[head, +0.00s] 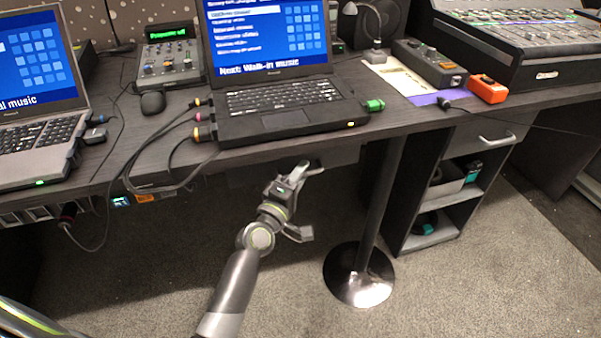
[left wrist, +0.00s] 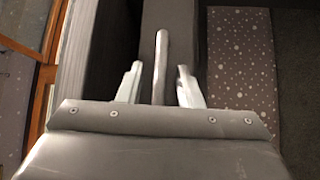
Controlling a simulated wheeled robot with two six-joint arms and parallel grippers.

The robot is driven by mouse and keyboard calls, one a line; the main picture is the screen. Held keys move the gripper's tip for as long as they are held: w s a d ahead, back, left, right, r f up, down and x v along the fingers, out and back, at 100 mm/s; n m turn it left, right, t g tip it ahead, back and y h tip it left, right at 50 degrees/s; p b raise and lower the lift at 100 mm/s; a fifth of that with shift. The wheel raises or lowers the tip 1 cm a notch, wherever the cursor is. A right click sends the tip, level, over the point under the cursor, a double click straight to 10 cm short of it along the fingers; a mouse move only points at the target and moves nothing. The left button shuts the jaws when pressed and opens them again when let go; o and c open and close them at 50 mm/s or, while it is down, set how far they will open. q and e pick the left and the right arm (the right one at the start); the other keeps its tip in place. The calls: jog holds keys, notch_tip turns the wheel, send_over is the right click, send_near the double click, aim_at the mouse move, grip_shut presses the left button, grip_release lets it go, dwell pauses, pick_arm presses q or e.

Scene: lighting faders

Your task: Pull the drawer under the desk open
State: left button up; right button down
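The drawer (head: 340,157) is a dark front under the desk's front edge, below the middle laptop; my left gripper and arm partly cover it. In the left wrist view its handle (left wrist: 161,60) is a light upright bar in front of a grey face. My left gripper (head: 309,168) is at the drawer front. In the left wrist view its two fingers (left wrist: 159,88) are open, one on each side of the handle, with a gap visible on both sides. Whether the drawer is fully shut is hard to tell. My right gripper is not in view.
The desk (head: 400,118) carries two laptops, a mouse and mixing consoles. A round-based post (head: 362,275) stands right of my left arm. Further right is a shelf cabinet (head: 425,195) with its own handled drawer (head: 497,138). Cables hang at the desk's left. Carpet in front is clear.

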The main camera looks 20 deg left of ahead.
pick_arm(q)
jog(key=shift+w, duration=0.15)
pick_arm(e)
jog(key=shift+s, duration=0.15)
pick_arm(q)
grip_shut()
jog(key=shift+d, duration=0.1)
